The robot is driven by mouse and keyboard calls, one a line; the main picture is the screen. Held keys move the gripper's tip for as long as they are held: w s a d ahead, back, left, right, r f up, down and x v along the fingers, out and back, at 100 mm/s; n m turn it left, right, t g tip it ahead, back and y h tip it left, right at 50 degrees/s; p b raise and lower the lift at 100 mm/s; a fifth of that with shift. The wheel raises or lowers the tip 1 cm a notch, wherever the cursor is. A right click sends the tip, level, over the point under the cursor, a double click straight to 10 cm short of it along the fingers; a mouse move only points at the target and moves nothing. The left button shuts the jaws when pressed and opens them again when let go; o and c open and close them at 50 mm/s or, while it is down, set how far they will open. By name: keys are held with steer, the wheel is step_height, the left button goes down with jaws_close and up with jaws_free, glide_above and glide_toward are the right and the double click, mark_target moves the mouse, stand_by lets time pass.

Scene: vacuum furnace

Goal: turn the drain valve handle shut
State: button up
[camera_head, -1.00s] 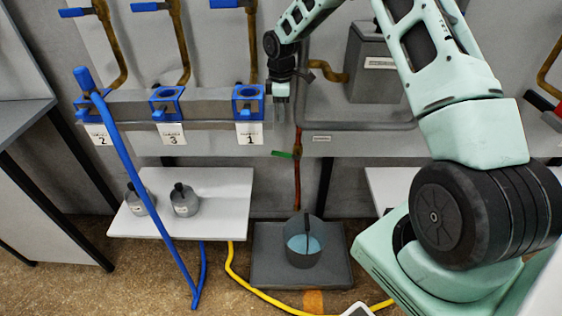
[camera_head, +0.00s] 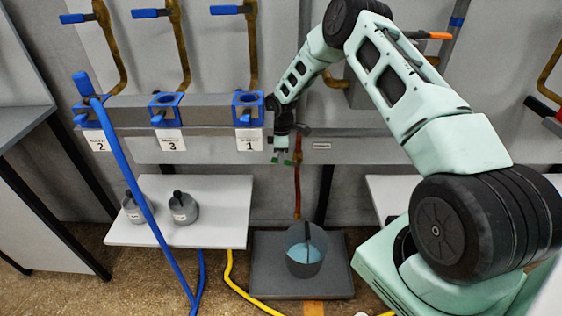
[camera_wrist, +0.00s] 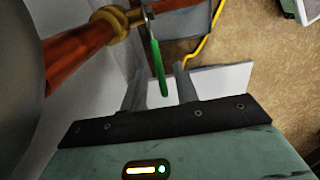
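The drain valve handle is a thin green lever (camera_wrist: 157,68) in the wrist view, joined to a brass fitting (camera_wrist: 113,24) on a copper-red pipe (camera_wrist: 75,52). My gripper (camera_wrist: 159,86) has one finger on each side of the lever, with gaps showing, so it is open around it and not clamped. In the head view my gripper (camera_head: 281,160) points down in front of the red drain pipe (camera_head: 297,190). Only small bits of green handle (camera_head: 288,162) show around the fingers there; the rest is hidden.
A bucket (camera_head: 306,266) with blue liquid stands on a dark tray (camera_head: 268,280) below the pipe. A white shelf (camera_head: 225,205) with two grey pots (camera_head: 183,208) is to the left. A yellow hose (camera_head: 233,278) crosses the floor.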

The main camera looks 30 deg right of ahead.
steer(key=shift+f, duration=1.15)
